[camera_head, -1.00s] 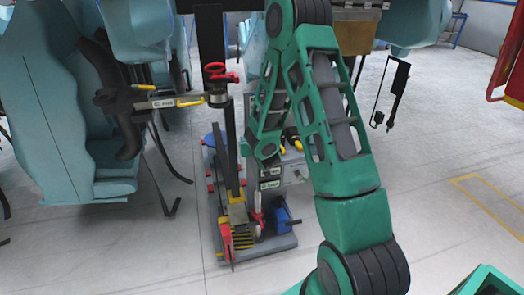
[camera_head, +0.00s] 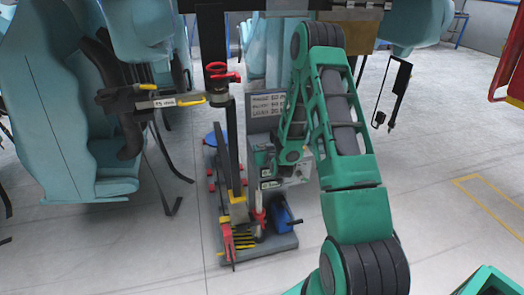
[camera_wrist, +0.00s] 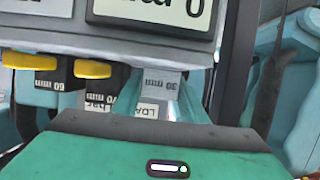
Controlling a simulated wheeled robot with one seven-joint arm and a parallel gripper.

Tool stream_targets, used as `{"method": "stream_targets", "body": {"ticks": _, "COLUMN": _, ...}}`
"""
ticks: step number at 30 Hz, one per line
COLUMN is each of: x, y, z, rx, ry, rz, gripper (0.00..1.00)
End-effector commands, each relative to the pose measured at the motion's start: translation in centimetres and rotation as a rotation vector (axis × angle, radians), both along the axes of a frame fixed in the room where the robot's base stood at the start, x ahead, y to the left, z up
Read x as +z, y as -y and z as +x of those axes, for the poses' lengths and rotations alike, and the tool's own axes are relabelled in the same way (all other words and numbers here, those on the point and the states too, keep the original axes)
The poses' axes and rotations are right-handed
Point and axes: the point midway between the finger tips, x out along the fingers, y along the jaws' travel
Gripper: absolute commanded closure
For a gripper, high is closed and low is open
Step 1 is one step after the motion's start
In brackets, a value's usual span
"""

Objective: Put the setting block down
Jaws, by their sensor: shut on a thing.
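My gripper (camera_wrist: 158,98) is shut on the setting block (camera_wrist: 160,80), a grey block with a small white label. In the wrist view the block sits between the teal fingers, just below a grey ledge under a display panel (camera_wrist: 150,14). Whether the block touches the ledge, I cannot tell. To its left are two dark blocks with yellow tops, the far one (camera_wrist: 38,78) and the nearer one (camera_wrist: 95,80). In the head view my gripper (camera_head: 268,172) is small and low at the display stand (camera_head: 268,108); the held block cannot be made out there.
A dark post (camera_head: 231,140) with a red handwheel (camera_head: 218,70) rises left of the stand from a grey base plate (camera_head: 270,246). A blue device (camera_head: 281,214) stands on that plate. Teal train seats (camera_head: 60,120) fill the left.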

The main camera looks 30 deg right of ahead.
Motion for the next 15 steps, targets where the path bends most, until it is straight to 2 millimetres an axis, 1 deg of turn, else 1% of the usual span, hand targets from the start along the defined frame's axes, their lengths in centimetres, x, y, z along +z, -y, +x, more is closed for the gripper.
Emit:
{"method": "stream_targets", "body": {"ticks": 2, "x": -0.33, "y": 0.03, "z": 0.05, "rx": 0.0, "ry": 0.003, "rz": -0.001, "gripper": 1.0}}
{"method": "stream_targets", "body": {"ticks": 10, "x": -0.39, "y": -0.03, "z": 0.08, "rx": 0.0, "ry": 0.003, "rz": -0.002, "gripper": 1.0}}
{"method": "stream_targets", "body": {"ticks": 11, "x": -0.5, "y": -0.05, "z": 0.04, "rx": 0.0, "ry": 0.001, "rz": -0.001, "gripper": 0.59}}
{"method": "stream_targets", "body": {"ticks": 12, "x": -0.47, "y": -0.05, "z": 0.05, "rx": 0.0, "ry": 0.001, "rz": -0.001, "gripper": 0.49}}
{"method": "stream_targets", "body": {"ticks": 13, "x": -0.47, "y": -0.06, "z": 0.04, "rx": 0.0, "ry": 0.001, "rz": -0.001, "gripper": 0.42}}
{"method": "stream_targets", "body": {"ticks": 15, "x": -0.46, "y": -0.07, "z": 0.04, "rx": 0.001, "ry": 0.001, "rz": -0.001, "gripper": 0.42}}
